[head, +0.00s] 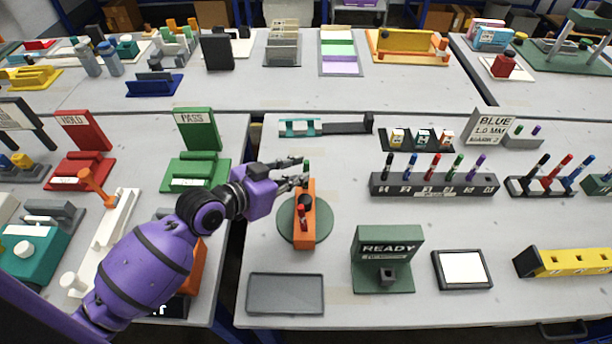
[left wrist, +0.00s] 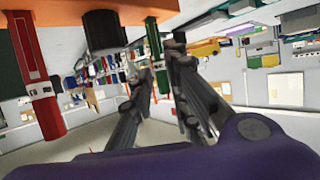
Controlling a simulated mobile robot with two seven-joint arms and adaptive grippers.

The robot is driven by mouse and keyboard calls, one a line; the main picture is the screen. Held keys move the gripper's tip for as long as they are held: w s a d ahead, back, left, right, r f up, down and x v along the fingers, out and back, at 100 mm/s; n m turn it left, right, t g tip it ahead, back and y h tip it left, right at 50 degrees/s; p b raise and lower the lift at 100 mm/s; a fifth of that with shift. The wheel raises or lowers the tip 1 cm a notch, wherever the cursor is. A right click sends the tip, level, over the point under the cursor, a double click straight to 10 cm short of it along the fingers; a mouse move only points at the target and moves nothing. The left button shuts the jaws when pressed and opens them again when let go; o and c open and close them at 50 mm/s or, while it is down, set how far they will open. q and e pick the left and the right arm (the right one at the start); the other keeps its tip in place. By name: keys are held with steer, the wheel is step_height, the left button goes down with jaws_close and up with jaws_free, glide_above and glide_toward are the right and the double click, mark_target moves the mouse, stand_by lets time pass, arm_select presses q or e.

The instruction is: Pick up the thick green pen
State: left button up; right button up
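A green pen (head: 306,166) stands upright at the far end of an orange block (head: 305,238) on a round dark green turntable (head: 286,222). A red pen (head: 302,217) stands at the block's near end. My left gripper (head: 303,172) is open at the green pen, with its fingers pointing right. In the left wrist view, which is upside down, the green pen (left wrist: 154,45) shows between or just beyond the fingertips (left wrist: 158,68); contact cannot be told. The red pen (left wrist: 35,70) is at the left there. My right gripper is not in view.
A dark rack (head: 435,190) holds several upright pens, one of them green (head: 457,166). A green READY stand (head: 384,262), a grey tray (head: 285,294) and a framed pad (head: 462,269) lie nearer. The table between turntable and rack is clear.

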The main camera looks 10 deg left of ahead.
arm_select(q)
steer(key=x, duration=0.4)
steer(key=shift+f, duration=0.2)
steer(key=shift+a, duration=0.1)
jaws_close()
